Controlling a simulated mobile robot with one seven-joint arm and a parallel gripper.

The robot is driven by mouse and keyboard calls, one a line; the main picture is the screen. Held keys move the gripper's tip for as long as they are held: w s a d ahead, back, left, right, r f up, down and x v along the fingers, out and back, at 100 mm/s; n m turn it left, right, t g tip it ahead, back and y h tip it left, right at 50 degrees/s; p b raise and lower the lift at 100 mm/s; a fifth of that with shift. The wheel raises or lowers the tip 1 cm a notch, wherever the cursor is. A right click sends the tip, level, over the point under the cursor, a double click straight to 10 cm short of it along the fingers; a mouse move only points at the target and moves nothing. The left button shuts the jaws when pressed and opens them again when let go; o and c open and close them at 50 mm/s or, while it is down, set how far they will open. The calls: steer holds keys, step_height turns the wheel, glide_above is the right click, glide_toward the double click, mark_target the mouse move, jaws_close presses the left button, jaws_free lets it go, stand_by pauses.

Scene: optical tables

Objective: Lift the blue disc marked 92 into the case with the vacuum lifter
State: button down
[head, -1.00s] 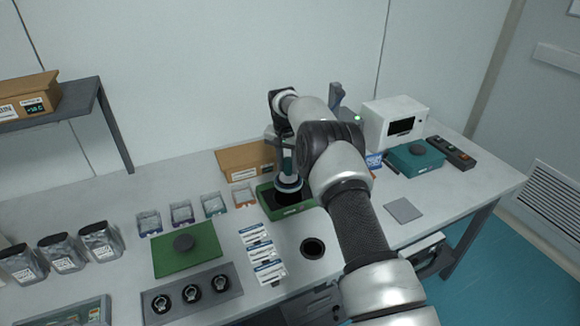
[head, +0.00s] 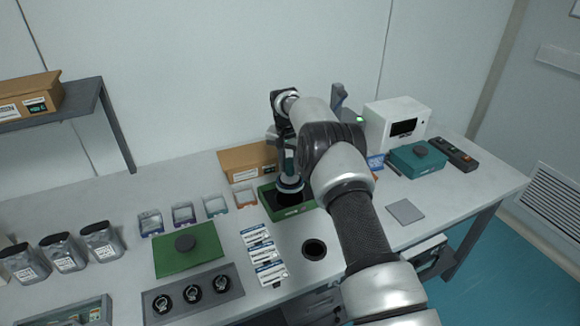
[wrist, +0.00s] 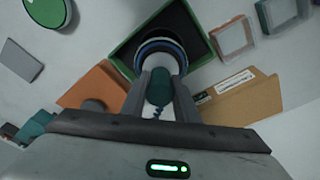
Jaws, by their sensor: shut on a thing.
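My gripper (head: 282,151) is shut on the vacuum lifter (head: 289,163), whose teal body also shows between the fingers in the wrist view (wrist: 158,87). The lifter stands roughly upright over the open green case (head: 296,211), which has a dark inside. A round blue-edged piece (wrist: 161,47) shows at the lifter's lower end, inside the case's outline. It looks like the blue disc, but its marking is hidden from both cameras. I cannot tell whether it touches the case floor.
A closed teal case (head: 420,160) and a white instrument (head: 396,122) stand at the right.

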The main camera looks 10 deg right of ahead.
mark_target(290, 180)
stand_by(0.3)
steer(key=shift+f+b, duration=1.8)
steer(key=shift+f, duration=1)
steer(key=shift+f+b, duration=0.35)
steer(key=shift+f, duration=0.05)
steer(key=c, duration=1.3)
jaws_free()
steer(key=shift+r, duration=0.1)
